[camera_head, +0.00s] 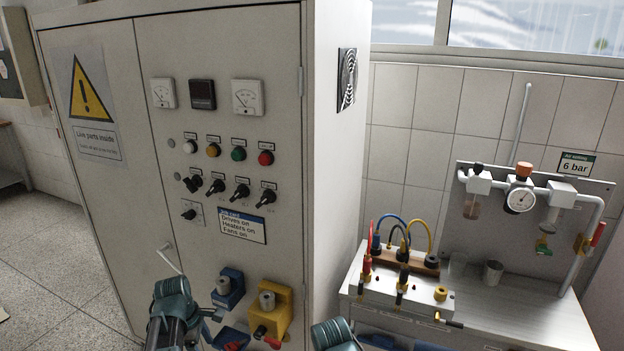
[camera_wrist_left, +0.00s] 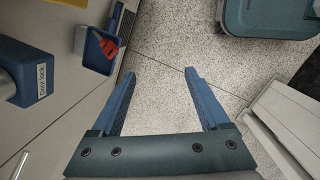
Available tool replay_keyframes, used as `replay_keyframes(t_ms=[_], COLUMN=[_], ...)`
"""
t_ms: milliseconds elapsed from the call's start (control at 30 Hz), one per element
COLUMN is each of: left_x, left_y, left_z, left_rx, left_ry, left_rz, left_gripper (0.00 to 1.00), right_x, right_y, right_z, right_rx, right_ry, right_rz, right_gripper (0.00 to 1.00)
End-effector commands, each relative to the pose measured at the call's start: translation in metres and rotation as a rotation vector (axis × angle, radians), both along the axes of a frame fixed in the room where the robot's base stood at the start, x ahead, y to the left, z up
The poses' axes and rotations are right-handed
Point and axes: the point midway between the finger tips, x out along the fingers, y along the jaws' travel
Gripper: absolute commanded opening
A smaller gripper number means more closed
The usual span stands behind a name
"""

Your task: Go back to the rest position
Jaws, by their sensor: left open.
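My left gripper (camera_wrist_left: 158,74) is open in the left wrist view. Its two blue fingers stand apart with nothing between them, over the speckled floor (camera_wrist_left: 160,100). In the head view my left arm comes in at the bottom, in front of the grey cabinet (camera_head: 110,190); its fingertips are hard to make out there. Of my right arm, only a teal link shows at the bottom edge of the head view. My right gripper is out of the picture.
The cabinet carries a blue holder (camera_head: 229,285), a yellow holder (camera_head: 283,310) and a small blue tray (camera_wrist_left: 91,55) with a red item (camera_wrist_left: 107,46). A white bench (camera_head: 500,310) with coloured cables and air fittings stands at right. Open floor (camera_head: 40,290) lies at left.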

Motion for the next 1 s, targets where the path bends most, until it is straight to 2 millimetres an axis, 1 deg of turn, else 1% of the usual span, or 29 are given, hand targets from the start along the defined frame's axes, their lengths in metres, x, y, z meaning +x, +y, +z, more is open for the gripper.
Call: replay_keyframes(t_ms=[33,67,167,200,267,300,400,500,600,700,800,1000], left_x=[-0.007,-0.010,-0.025,-0.033,-0.047,-0.057,-0.082,-0.103,-0.118,-0.127,-0.131,-0.131], left_y=[-0.019,-0.029,-0.067,-0.085,-0.112,-0.129,-0.163,-0.188,-0.204,-0.213,-0.216,-0.217], left_z=[0.009,0.011,0.023,0.029,0.038,0.044,0.057,0.067,0.074,0.077,0.078,0.077], left_rx=[0.015,0.025,0.065,0.082,0.109,0.126,0.161,0.185,0.200,0.208,0.211,0.210], left_ry=[0.000,-0.001,-0.003,-0.003,-0.001,0.001,0.008,0.018,0.029,0.037,0.042,0.042], left_rz=[-0.105,-0.171,-0.445,-0.580,-0.801,-0.951,-1.295,-1.580,-1.789,-1.919,-1.981,-1.994], left_gripper=[0.79,0.79,0.79,0.79,0.79,0.79,0.79,0.79,0.79,0.79,0.79,0.79], right_x=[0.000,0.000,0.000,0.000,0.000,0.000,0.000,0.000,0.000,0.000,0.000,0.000], right_y=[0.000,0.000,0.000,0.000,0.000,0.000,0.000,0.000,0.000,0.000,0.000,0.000], right_z=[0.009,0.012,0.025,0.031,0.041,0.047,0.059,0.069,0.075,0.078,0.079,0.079], right_rx=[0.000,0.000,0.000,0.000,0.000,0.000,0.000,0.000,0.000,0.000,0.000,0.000], right_ry=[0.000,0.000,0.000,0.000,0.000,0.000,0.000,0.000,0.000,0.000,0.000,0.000], right_rz=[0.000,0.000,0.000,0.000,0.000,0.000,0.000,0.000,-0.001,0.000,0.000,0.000], right_gripper=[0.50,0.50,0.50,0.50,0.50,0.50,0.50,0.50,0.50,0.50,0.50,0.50])
